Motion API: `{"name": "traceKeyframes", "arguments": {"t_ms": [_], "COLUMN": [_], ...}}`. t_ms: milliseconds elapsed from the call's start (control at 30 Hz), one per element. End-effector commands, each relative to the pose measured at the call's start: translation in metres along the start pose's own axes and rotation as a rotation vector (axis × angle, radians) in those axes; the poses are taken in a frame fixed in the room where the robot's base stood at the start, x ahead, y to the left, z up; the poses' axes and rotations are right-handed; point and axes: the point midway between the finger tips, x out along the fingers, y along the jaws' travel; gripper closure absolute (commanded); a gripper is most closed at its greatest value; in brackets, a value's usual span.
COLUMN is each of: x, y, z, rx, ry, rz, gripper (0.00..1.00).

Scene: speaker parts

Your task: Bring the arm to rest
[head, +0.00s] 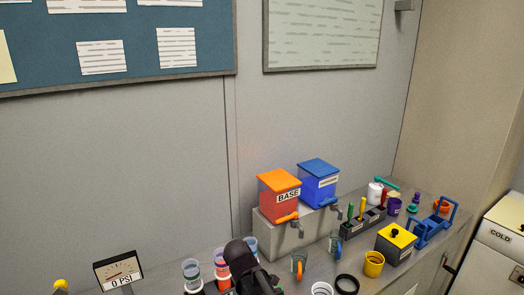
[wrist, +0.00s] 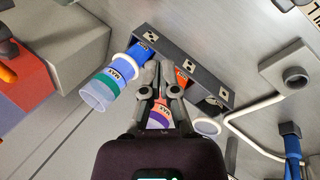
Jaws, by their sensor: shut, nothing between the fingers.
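My gripper (wrist: 160,70) is shut and empty in the wrist view, its fingers close together. It is over or beside a dark rack (wrist: 213,88) with square markers. A cup with a blue and teal band (wrist: 105,88) and a white ring lies to the left of the fingers in that view. A cup with orange and purple bands (wrist: 158,116) shows between the finger links, partly hidden; I cannot tell its distance from them. In the head view my dark wrist stands at the bottom middle, among banded clear cups (head: 192,270), and my fingertips are hidden.
Orange BASE (head: 278,205) and blue (head: 318,185) dispensers stand on a grey block (head: 285,235). To the right are a yellow-topped box (head: 395,240), a blue holder (head: 435,225) and a yellow cup (head: 373,264). A gauge (head: 118,271) stands left. The space above the bench is open.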

Motion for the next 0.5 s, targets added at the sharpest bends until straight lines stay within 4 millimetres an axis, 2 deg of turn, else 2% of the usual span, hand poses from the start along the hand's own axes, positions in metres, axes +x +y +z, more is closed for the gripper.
{"name": "traceKeyframes", "arguments": {"t_ms": [33, 100, 500], "x": [0.004, 0.009, 0.026], "y": [0.003, 0.006, 0.012], "z": [0.017, 0.036, 0.138], "rx": [0.061, 0.148, 0.638], "ry": [-0.011, -0.025, -0.116], "rz": [-0.024, -0.059, -0.246], "gripper": [1.00, 1.00, 1.00]}}
